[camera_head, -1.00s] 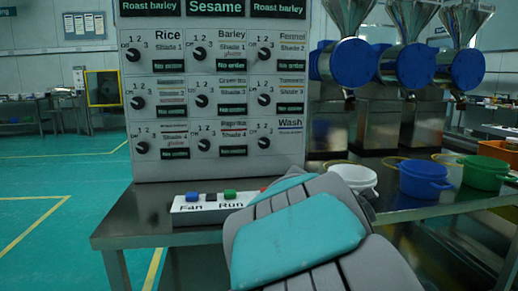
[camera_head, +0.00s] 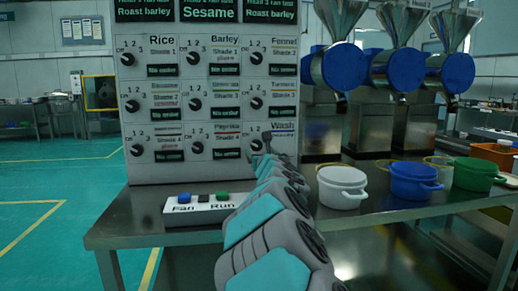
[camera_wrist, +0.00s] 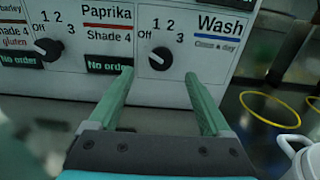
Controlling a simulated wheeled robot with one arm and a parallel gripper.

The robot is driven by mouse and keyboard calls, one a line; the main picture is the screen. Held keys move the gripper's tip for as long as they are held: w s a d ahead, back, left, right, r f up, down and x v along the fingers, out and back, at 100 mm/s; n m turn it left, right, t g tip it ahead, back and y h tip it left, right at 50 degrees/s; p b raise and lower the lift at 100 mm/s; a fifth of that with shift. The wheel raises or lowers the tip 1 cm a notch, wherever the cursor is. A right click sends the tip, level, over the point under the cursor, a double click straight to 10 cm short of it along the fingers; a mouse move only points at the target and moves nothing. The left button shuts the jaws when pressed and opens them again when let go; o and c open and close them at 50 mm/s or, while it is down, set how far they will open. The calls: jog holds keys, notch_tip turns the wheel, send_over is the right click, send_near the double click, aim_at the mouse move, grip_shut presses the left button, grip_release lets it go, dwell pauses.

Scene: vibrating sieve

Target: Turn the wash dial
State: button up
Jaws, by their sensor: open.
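The wash dial (camera_wrist: 160,59) is a round black knob beside the "Wash" label at the lower right of the white control panel (camera_head: 205,22). Its marks read Off, 1, 2, 3, and its light pointer appears turned toward Off. My gripper (camera_wrist: 158,77) is open, with its two green fingers one to each side of the dial's lower part in the wrist view. I cannot tell whether they touch it. In the head view my gripper (camera_head: 267,140) is at the panel's lower right and partly hides the dial.
The Paprika dial (camera_wrist: 47,49) is left of the wash dial. A Fan/Run button box (camera_head: 198,208) sits on the metal table (camera_head: 130,222) below the panel. White (camera_head: 342,187), blue (camera_head: 414,181) and green (camera_head: 476,174) pots stand to the right under the blue-drummed machines.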

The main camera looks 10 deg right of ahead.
aim_at(257, 146)
jog(key=w, duration=0.5)
jog(key=shift+d+f, duration=0.1)
jog(key=shift+f, duration=0.05)
jog(key=shift+w+p, duration=0.3)
jog(key=shift+w, duration=0.45)
grip_shut()
